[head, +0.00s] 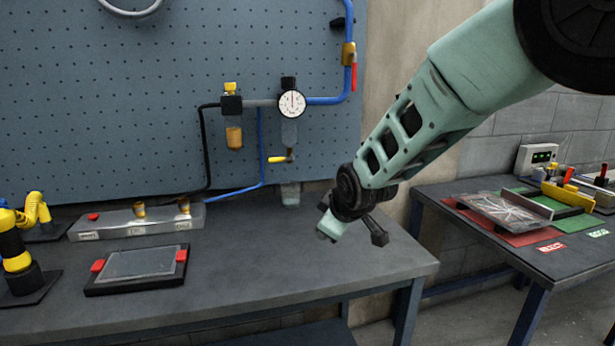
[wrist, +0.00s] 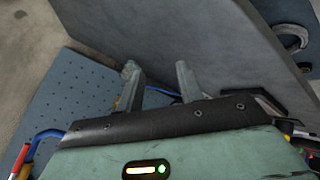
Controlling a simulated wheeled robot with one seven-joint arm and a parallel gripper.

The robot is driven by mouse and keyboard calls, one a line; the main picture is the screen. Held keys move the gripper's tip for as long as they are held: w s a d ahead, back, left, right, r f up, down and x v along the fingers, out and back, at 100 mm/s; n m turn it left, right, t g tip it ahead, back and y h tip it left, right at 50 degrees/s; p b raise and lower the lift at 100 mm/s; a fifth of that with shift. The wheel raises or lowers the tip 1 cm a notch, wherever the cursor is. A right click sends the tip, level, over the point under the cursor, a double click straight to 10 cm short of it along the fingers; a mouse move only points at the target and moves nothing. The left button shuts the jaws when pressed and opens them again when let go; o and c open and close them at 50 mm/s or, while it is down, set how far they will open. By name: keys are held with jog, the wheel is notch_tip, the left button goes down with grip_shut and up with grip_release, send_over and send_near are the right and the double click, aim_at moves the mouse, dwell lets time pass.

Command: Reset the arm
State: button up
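My arm (head: 420,125), pale green with black joints, reaches down from the upper right in the head view. Its end hangs in front of the pegboard wall, by the right part of the grey workbench (head: 345,262). My gripper (wrist: 156,70) shows in the wrist view with two grey fingers spread apart. Nothing is between them. In the head view the hand is small and its fingers are hard to make out.
A pressure gauge (head: 291,103) with valves and blue hose is on the pegboard (head: 170,75). A black tray (head: 137,270), metal block (head: 135,220) and yellow-black device (head: 20,250) stand left on the bench. A second table (head: 500,235) with fixtures is right.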

jog(key=s+d+m+g+h, duration=0.1)
jog(key=s+d+g, duration=0.3)
jog(key=s, duration=1.5)
jog(key=s+d+f+m+g+h, duration=0.1)
jog(key=s+d+m+g, duration=0.2)
jog(key=s, duration=1.6)
jog(key=d+g, duration=0.1)
jog(key=d, duration=0.1)
jog(key=shift+d+m, duration=0.35)
jog(key=shift+m, duration=0.05)
